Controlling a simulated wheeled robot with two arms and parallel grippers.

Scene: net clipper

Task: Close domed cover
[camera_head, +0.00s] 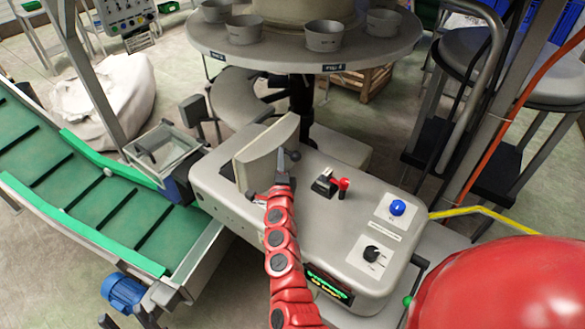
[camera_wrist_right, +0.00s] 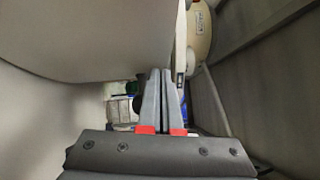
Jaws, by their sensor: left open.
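The domed cover (camera_head: 262,158) is a pale, curved panel standing raised at the back left of the grey clipper machine (camera_head: 335,225). My right gripper (camera_head: 284,163), at the end of the red arm, is close against the cover's right side in the head view. Its narrow fingers are together. In the right wrist view the fingers (camera_wrist_right: 163,98) lie side by side with nothing visible between them. A large pale curved surface fills the left of that view close by. Whether the fingers touch the cover I cannot tell. My left gripper is not clearly in view.
The machine top carries a red-handled switch (camera_head: 342,187), a blue button (camera_head: 397,207) and a black knob (camera_head: 371,252). A green conveyor (camera_head: 110,215) runs along the left. A round carousel with cups (camera_head: 300,58) stands behind. A yellow rail (camera_head: 490,213) is at the right.

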